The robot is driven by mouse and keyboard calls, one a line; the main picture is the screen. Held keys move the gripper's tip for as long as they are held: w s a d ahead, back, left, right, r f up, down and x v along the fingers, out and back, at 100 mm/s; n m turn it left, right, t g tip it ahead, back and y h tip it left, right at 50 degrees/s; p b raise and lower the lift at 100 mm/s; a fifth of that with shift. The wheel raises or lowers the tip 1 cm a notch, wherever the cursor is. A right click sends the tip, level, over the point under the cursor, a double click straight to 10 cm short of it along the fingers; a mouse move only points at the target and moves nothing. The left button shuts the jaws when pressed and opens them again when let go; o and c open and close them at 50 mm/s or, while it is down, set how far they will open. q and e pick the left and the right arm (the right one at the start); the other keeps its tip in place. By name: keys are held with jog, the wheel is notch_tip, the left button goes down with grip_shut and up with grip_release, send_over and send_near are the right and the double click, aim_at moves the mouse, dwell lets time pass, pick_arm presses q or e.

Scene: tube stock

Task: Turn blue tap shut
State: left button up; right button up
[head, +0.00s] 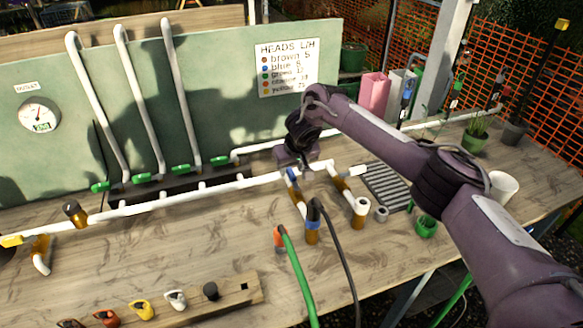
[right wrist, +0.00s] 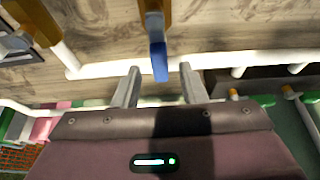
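The blue tap (head: 291,174) is on the white pipework near the middle of the bench, just below my right gripper (head: 295,162) in the head view. In the right wrist view its blue lever (right wrist: 159,60) points toward my gripper from a brass-coloured body (right wrist: 154,12). My right gripper (right wrist: 160,70) is open. One finger is on each side of the lever's tip, with gaps on both sides, and I see no contact. Depth between fingers and lever is hard to tell. My left gripper is in neither view.
A long white pipe (head: 160,203) runs along the bench, with green-handled valves (head: 181,169) behind it. A black hose (head: 340,245) and a green hose (head: 297,270) rise in front of the tap. A grey grate (head: 385,188) lies to the right.

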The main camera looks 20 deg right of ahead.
jog(key=shift+w+f, duration=0.25)
jog(key=shift+f, duration=0.3)
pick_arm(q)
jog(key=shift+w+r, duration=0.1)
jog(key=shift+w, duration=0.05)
pick_arm(e)
grip_shut()
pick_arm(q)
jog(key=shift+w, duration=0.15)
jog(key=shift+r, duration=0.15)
